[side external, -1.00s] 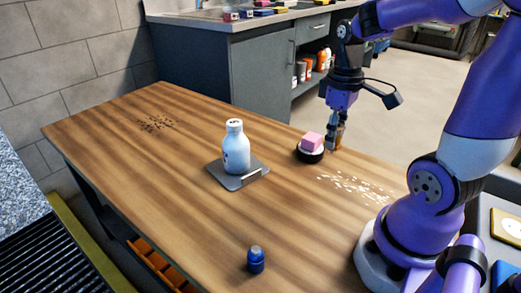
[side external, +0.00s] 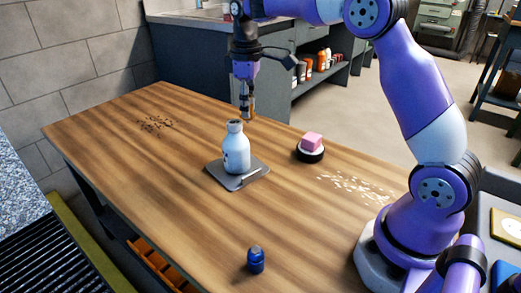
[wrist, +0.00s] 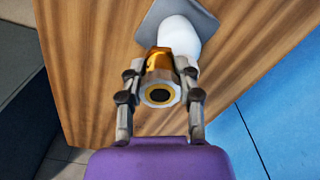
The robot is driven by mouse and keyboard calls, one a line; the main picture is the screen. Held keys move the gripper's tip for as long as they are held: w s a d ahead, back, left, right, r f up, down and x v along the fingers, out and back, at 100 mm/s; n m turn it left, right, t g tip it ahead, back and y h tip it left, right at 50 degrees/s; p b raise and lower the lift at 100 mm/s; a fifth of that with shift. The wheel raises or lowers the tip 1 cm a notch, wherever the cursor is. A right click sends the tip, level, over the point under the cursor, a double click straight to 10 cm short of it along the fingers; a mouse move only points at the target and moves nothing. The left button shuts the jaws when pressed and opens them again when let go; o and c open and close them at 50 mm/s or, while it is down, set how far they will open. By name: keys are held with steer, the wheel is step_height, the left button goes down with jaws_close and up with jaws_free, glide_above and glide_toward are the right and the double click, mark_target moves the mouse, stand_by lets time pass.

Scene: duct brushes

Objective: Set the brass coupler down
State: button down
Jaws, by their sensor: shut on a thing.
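The brass coupler (wrist: 158,62) is between the fingers of my gripper (wrist: 160,80), which is shut on it. The white bottle (side external: 236,152) stands upright on a grey plate (side external: 257,172). In the wrist view, the coupler partly covers the bottle (wrist: 182,36). I cannot tell whether they touch.
A pink block (side external: 312,141) sits on a round black-rimmed base (side external: 310,155). A small blue bottle (side external: 256,262) stands near the front edge. Dark bits (side external: 157,124) and pale bits (side external: 358,189) are scattered on the wooden table (side external: 180,190). Much of the table is clear.

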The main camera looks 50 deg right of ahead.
steer(key=shift+n, duration=0.8)
steer(key=w+d+f, duration=0.1)
steer(key=d+f, duration=0.2)
steer(key=d, duration=0.1)
steer(key=w+d+f, duration=0.1)
steer(key=d+f, duration=0.2)
steer(key=d, duration=0.2)
steer(key=w+d+f, duration=0.1)
steer(key=d+f, duration=0.2)
steer(key=d, duration=0.2)
steer(key=shift+d, duration=0.15)
steer(key=shift+f, duration=2)
steer(key=shift+f, duration=0.1)
steer(key=c, duration=0.5)
jaws_free()
